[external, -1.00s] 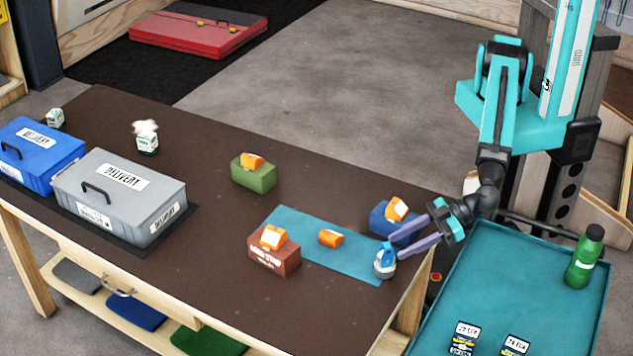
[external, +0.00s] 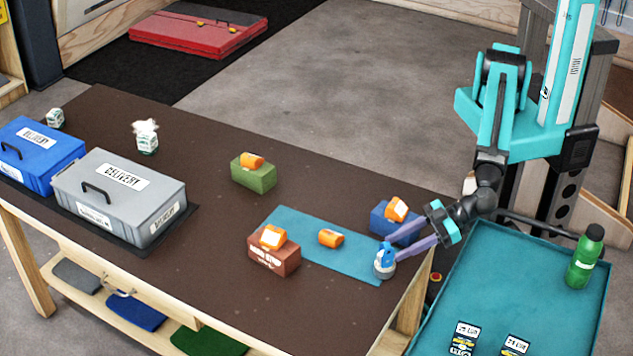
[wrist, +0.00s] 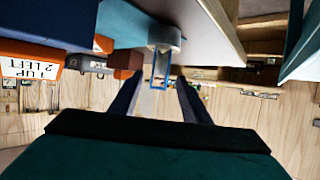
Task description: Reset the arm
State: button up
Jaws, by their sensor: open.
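My gripper (external: 404,241) is at the right end of the brown table, its two purple-grey fingers reaching left beside a small blue-and-white item (external: 385,262). The item stands on the corner of the teal mat (external: 352,265). In the wrist view the fingers (wrist: 160,95) are apart, with the item's blue loop and grey-white body (wrist: 165,38) just beyond the tips. The gripper is open. I cannot tell whether a finger touches the item.
A blue block (external: 382,220) with an orange piece sits close behind the fingers. A brown block (external: 275,262), an orange piece (external: 331,238) and a green block (external: 254,178) stand leftward. Grey (external: 125,205) and blue bins are at left. A teal tray (external: 540,265) holds a green bottle (external: 585,257).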

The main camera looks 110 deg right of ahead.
aim_at(379, 256)
jog(key=shift+s+r+p, duration=0.25)
jog(key=shift+s+p, duration=0.1)
jog(key=shift+p, duration=1)
jog(key=shift+w+f+b, duration=0.1)
jog(key=shift+f+b, duration=0.2)
jog(key=shift+b, duration=0.2)
jog(key=b+x, duration=0.2)
jog(key=b, duration=0.9)
jog(key=shift+w+f, duration=0.2)
jog(key=shift+w, duration=0.1)
dwell(0.7)
jog(key=shift+x, duration=2.35)
jog(key=shift+r, duration=0.15)
